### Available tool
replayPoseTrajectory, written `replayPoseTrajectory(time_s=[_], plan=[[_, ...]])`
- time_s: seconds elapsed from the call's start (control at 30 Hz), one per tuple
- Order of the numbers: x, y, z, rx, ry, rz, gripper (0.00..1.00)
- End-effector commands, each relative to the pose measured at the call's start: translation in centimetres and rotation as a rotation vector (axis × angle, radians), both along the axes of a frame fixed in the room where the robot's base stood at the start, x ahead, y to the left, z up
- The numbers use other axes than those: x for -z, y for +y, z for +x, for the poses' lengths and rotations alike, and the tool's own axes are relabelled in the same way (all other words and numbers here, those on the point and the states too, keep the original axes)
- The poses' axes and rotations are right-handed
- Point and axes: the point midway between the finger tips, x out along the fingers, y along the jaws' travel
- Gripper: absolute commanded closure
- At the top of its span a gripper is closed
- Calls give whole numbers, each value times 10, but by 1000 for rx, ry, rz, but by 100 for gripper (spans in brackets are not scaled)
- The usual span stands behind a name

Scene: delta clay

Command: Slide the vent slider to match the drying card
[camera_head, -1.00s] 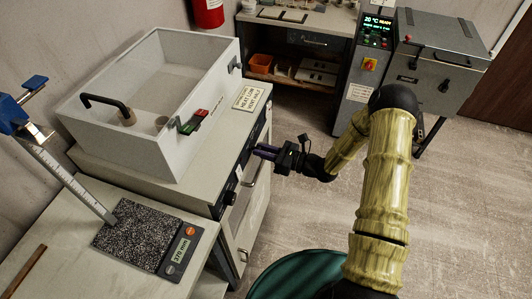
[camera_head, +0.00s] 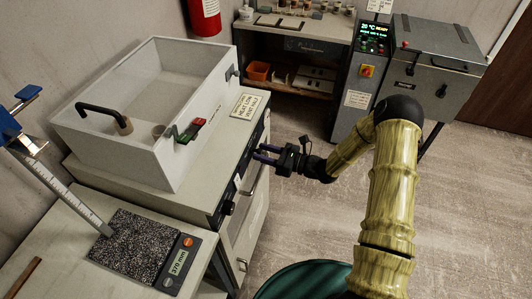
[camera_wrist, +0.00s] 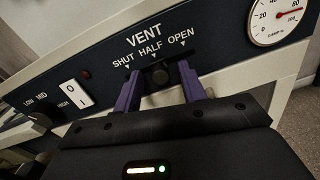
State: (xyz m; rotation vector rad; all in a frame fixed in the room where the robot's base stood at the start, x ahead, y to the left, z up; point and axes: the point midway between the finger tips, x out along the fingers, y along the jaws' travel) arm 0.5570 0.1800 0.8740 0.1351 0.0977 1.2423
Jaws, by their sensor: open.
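The vent slider's dark knob (camera_wrist: 158,76) sits in a slot under the VENT label in the wrist view. It is close to the HALF mark, between SHUT on the left and OPEN on the right. My gripper (camera_wrist: 160,90) is open, its purple fingers on either side of the knob with gaps; contact cannot be told. In the head view my gripper (camera_head: 262,154) is at the cabinet's front panel, where the slider is too small to make out. The drying card (camera_head: 249,105) lies on the cabinet top by the clear box and appears to read HEAT LOW, VENT HALF.
Left of the slider are a rocker switch (camera_wrist: 76,93) and a heat knob (camera_wrist: 40,122); a round gauge (camera_wrist: 279,17) is at right. A clear-walled box (camera_head: 150,110) stands on the cabinet. A measuring stand (camera_head: 140,247) is at front left. Floor at right is open.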

Motion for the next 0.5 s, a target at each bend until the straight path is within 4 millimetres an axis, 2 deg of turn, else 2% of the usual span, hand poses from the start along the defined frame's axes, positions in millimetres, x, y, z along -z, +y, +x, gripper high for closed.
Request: replayPoseTrajectory(time_s=[0.23,0.5], plan=[[1,-14,-4,3,0,0,59],[1,-61,-19,5,0,-1,59]])
